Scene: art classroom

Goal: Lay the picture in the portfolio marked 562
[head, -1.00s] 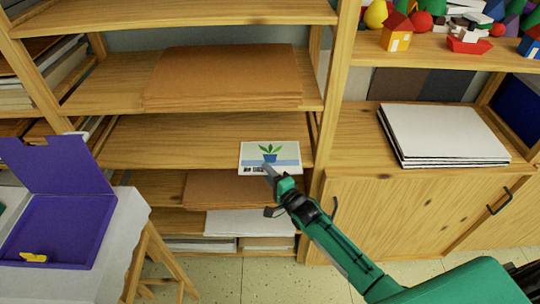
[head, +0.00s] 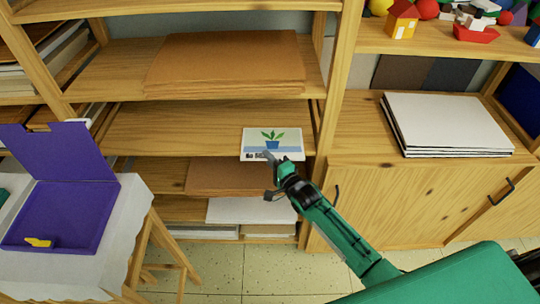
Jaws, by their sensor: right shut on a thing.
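The picture (head: 273,142), a small white-bordered card with a green plant in a blue pot, is at the front edge of a middle shelf. My right gripper (head: 270,157) is shut on its near edge and covers part of the lower border. I cannot tell whether the card rests on the shelf or is just above it. An open purple portfolio (head: 65,207) lies on a white-covered table at the left, its lid raised at the back. No number is readable on it. My left gripper is not in view.
A yellow piece (head: 38,242) is at the portfolio's front edge. The table (head: 124,217) stands before the wooden shelves. Brown boards (head: 225,63) lie on the shelf above, and more sheets lie below. A white stack (head: 448,122) is on the right cabinet. Floor shows between table and cabinet.

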